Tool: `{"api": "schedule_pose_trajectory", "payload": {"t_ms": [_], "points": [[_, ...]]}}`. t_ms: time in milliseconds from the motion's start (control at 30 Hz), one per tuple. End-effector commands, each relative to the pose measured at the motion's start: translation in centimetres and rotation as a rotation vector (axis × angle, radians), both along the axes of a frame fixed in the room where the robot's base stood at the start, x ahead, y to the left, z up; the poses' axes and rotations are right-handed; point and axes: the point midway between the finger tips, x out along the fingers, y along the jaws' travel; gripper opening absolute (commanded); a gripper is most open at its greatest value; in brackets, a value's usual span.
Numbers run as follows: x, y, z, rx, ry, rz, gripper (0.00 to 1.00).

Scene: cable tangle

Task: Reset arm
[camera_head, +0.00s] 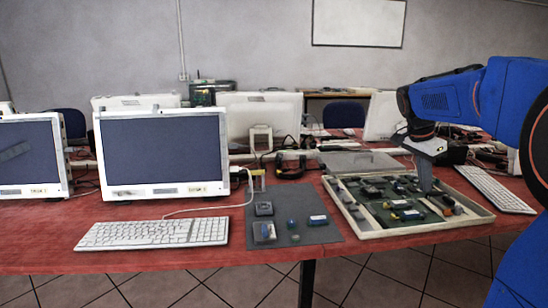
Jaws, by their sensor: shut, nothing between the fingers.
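My gripper (424,178) points down over the right part of a shallow open tray (486,216) with pale wooden edges. Its fingers are shut with nothing seen between them. The fingertips are close above the tray's contents; I cannot tell whether they touch anything. My blue and black arm comes in from the right edge of the picture. The tray holds several small dark, blue and yellow parts.
A dark mat (318,234) left of the tray bears several small parts. A white keyboard (155,233) and a monitor (162,152) stand further left, another keyboard (495,189) right of the tray. Monitors and cables crowd the back. The red table's front edge (160,264) is clear.

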Motion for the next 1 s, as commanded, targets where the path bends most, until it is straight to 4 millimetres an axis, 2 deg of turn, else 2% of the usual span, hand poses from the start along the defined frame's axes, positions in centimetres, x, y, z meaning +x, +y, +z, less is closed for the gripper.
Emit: {"api": "schedule_pose_trajectory", "payload": {"t_ms": [167, 467, 700, 1000], "points": [[-3.7, 4.0, -0.3, 0.021, 0.000, 0.193, 0.00], [-10.9, 10.7, -2.5, 0.041, -0.005, 0.582, 0.00], [-16.8, 15.2, -5.4, 0.033, -0.020, 0.885, 0.00], [-23.8, 19.6, -10.3, -0.012, -0.048, 1.249, 0.00]]}}
